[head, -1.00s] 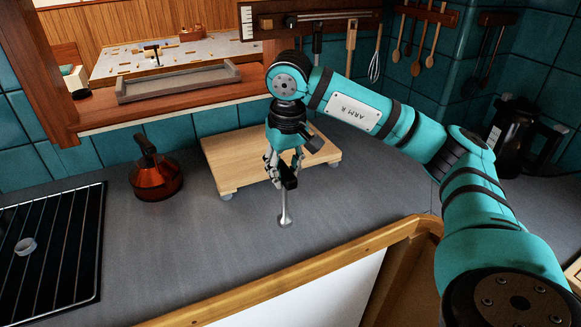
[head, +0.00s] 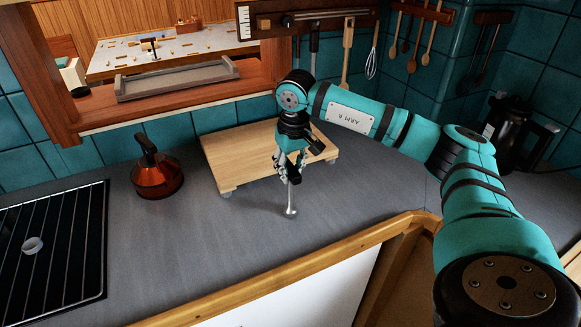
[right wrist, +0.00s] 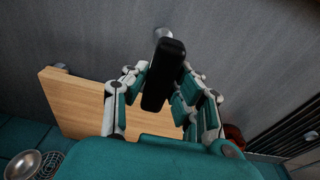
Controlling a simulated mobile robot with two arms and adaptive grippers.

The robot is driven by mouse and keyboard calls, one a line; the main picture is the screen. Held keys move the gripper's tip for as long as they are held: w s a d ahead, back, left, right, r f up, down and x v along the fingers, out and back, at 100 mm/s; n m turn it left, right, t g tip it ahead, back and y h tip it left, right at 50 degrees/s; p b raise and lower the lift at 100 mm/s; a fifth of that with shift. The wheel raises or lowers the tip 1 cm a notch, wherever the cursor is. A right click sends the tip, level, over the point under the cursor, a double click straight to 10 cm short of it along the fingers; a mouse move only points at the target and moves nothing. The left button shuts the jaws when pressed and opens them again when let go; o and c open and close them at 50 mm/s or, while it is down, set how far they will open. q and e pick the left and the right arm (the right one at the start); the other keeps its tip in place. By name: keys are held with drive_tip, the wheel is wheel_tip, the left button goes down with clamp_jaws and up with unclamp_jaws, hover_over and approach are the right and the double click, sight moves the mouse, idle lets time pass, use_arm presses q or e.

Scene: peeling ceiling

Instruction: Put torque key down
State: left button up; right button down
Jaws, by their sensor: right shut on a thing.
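My right gripper (head: 291,171) points down over the grey counter, at the front edge of the wooden board. It is shut on the torque key (head: 290,198), which has a black handle and a metal shaft with a round end. The key hangs roughly upright, metal end down, close to the counter; I cannot tell if it touches. In the right wrist view the black handle (right wrist: 163,75) sits between the fingers of the right gripper (right wrist: 166,88), and the metal end lies beyond it over grey counter. My left gripper is not in view.
The low wooden board (head: 238,160) stands behind the key. A reddish-brown kettle-like pot (head: 157,178) and a black rack (head: 55,245) are to the left. The counter (head: 190,235) is clear between rack and key. A wooden edge (head: 330,258) runs along the front.

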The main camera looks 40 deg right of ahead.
drive_tip(key=c, duration=1.1)
unclamp_jaws()
drive_tip(key=shift+f, duration=0.1)
drive_tip(key=shift+r, duration=0.35)
drive_tip(key=r, duration=0.3)
drive_tip(key=s+r+b, duration=0.1)
drive_tip(key=r, duration=0.3)
drive_tip(key=r+b, duration=0.1)
drive_tip(key=r, duration=0.3)
drive_tip(key=shift+s+a+r, duration=0.2)
drive_tip(key=shift+s+r, duration=0.05)
